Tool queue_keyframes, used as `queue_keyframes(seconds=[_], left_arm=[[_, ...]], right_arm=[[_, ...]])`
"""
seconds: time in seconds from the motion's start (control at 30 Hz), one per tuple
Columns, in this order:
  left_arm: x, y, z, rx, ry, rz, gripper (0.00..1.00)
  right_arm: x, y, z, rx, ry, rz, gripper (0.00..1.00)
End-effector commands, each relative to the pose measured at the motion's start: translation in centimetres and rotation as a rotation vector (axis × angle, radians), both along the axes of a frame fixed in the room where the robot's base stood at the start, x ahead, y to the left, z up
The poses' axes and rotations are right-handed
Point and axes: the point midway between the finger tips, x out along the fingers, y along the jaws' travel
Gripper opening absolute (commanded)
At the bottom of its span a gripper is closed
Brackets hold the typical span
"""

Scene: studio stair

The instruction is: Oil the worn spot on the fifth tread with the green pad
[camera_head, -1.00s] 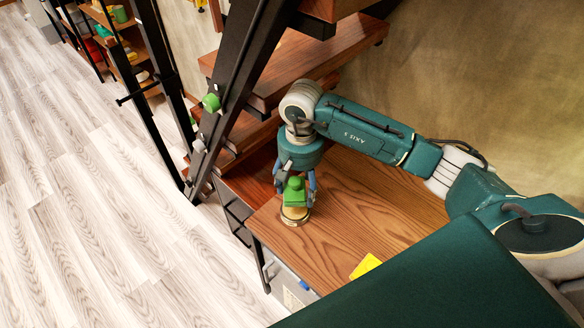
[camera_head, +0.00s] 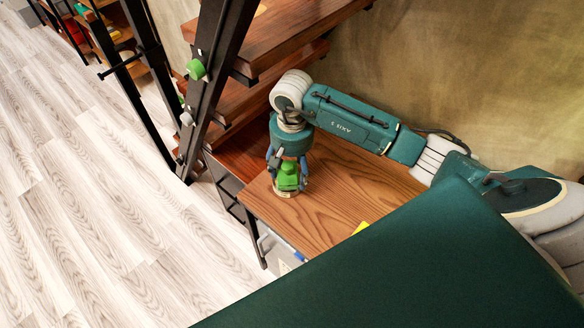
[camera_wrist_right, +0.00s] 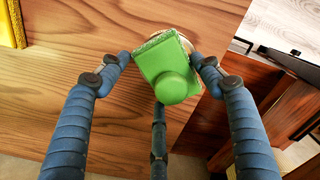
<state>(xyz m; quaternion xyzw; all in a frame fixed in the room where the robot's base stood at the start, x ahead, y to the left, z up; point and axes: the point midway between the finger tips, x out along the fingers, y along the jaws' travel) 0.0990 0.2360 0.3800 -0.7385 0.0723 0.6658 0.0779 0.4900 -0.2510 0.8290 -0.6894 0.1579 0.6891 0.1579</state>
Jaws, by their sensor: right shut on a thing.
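The green pad (camera_head: 288,177), a block with a round knob, is between the fingers of my right gripper (camera_head: 287,172), which is shut on it. The pad also shows in the right wrist view (camera_wrist_right: 172,75). Under it is a round, pale, low dish or tin (camera_wrist_right: 188,42), mostly hidden; I cannot tell if the pad touches it. Both are over the left end of a wooden top (camera_head: 325,205). Stair treads (camera_head: 290,38) rise behind. A small pale patch (camera_head: 260,10) shows on an upper tread; I cannot tell whether it is the worn spot. My left gripper is out of view.
A dark steel stringer (camera_head: 215,75) with a green knob (camera_head: 196,69) stands close left of my right arm. A yellow object (camera_head: 360,228) lies on the wooden top, partly hidden. Open pale floor (camera_head: 90,200) is at left; shelves (camera_head: 115,35) stand behind.

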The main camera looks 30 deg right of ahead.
Motion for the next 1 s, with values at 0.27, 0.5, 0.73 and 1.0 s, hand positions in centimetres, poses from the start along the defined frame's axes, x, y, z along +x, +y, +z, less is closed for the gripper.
queue_keyframes(seconds=[0.27,0.5,0.73,1.0], left_arm=[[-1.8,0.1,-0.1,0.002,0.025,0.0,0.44],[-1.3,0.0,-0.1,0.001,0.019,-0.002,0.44],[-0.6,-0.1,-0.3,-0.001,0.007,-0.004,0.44],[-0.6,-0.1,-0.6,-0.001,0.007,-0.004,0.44]], right_arm=[[0.0,0.0,0.0,0.0,0.0,0.0,0.44],[0.0,0.0,0.0,0.0,0.0,0.0,0.44],[0.0,0.0,-0.2,0.0,-0.001,0.001,0.44],[0.0,0.0,-0.5,0.0,-0.001,0.001,0.44]])
